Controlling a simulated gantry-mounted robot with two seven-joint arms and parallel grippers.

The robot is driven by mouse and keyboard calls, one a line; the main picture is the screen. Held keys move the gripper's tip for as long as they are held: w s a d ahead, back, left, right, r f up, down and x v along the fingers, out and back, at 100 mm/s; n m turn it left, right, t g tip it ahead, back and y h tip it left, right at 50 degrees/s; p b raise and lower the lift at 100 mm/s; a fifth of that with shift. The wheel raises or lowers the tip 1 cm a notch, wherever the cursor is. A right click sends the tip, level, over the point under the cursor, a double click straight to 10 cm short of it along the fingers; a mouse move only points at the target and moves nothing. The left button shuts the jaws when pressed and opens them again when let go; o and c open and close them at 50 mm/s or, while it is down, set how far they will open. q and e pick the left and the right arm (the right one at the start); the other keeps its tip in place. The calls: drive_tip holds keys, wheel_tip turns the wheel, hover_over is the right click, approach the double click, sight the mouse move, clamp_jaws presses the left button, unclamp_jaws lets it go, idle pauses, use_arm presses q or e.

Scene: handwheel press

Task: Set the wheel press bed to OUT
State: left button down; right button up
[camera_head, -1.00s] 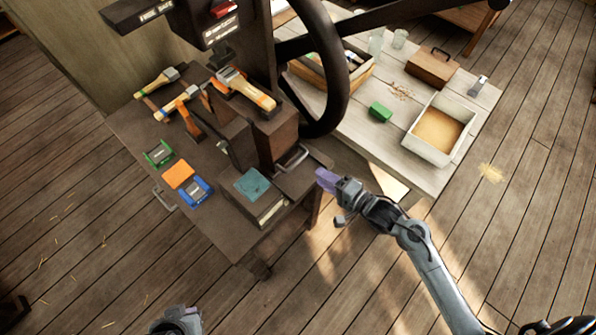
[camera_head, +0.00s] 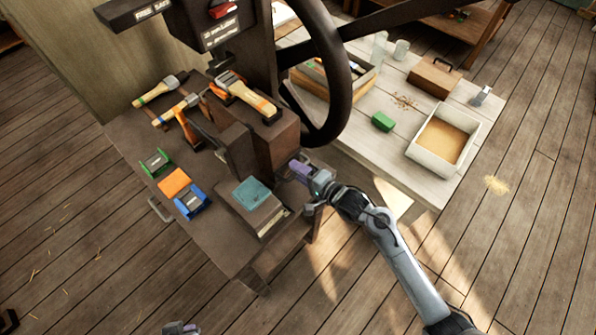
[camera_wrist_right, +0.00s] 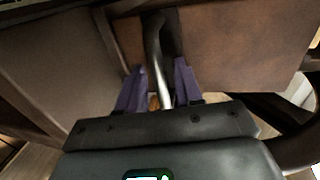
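The dark wheel press stands on the brown bench, with its large black handwheel (camera_head: 335,75) at the upper right of its body. A metal bar handle (camera_wrist_right: 158,60) on the press's lower part runs between the purple fingers of my right gripper (camera_wrist_right: 159,88) in the right wrist view. Gaps show beside the bar, so the fingers look open around it. In the head view my right gripper (camera_head: 297,170) is at the press's right side and hides most of the handle. My left gripper (camera_head: 181,328) is barely in view at the bottom edge; its fingers are unclear.
A teal-topped block (camera_head: 252,193) lies close to my right gripper on the bench. Orange and blue blocks (camera_head: 190,199), a green clamp-like piece (camera_head: 156,162) and mallets (camera_head: 160,90) are on the left. A pale table with a sand tray (camera_head: 443,140) stands at right.

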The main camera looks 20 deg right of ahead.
drive_tip(key=shift+w+a, duration=0.15)
drive_tip(key=shift+w, duration=0.05)
drive_tip(key=shift+c, duration=0.5)
clamp_jaws()
